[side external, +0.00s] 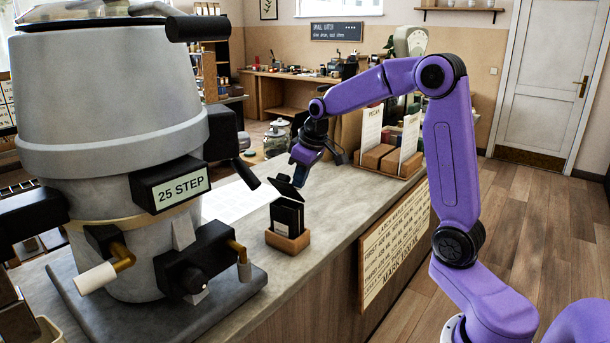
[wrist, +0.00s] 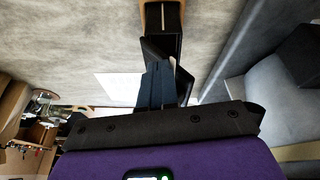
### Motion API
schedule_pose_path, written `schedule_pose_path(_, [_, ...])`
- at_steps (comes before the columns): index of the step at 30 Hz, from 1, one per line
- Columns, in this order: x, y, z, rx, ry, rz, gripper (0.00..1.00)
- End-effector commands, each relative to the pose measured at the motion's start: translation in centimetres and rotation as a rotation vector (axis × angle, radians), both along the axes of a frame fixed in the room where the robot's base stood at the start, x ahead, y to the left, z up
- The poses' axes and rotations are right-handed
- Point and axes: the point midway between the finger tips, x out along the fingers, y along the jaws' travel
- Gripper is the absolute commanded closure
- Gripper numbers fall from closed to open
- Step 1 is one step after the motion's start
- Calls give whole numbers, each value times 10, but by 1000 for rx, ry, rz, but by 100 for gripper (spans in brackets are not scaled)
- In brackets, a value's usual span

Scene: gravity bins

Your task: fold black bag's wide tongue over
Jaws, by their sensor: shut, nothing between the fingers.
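The black bag (side external: 287,217) stands upright in a small wooden holder (side external: 288,241) on the counter. Its wide tongue (side external: 287,190) stands up from the top edge and slants toward the upper left. My gripper (side external: 299,181) is shut and empty, right at the tongue; I cannot tell whether they touch. In the wrist view, my gripper's dark fingers (wrist: 160,88) are together, and the bag (wrist: 162,22) shows just beyond them in its holder (wrist: 142,16). The fingers hide part of the tongue in that view.
A large grey machine (side external: 110,100) with black handles and a "25 STEP" label stands left of the bag. A wooden tray with cards (side external: 390,160) and glass jars (side external: 276,140) stand further back. The counter (side external: 335,205) right of the bag is clear.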

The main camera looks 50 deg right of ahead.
Motion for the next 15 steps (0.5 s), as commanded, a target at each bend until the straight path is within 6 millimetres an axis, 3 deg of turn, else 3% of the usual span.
schedule_pose_path(15, [-2,31,-15,-355,-21,8,100])
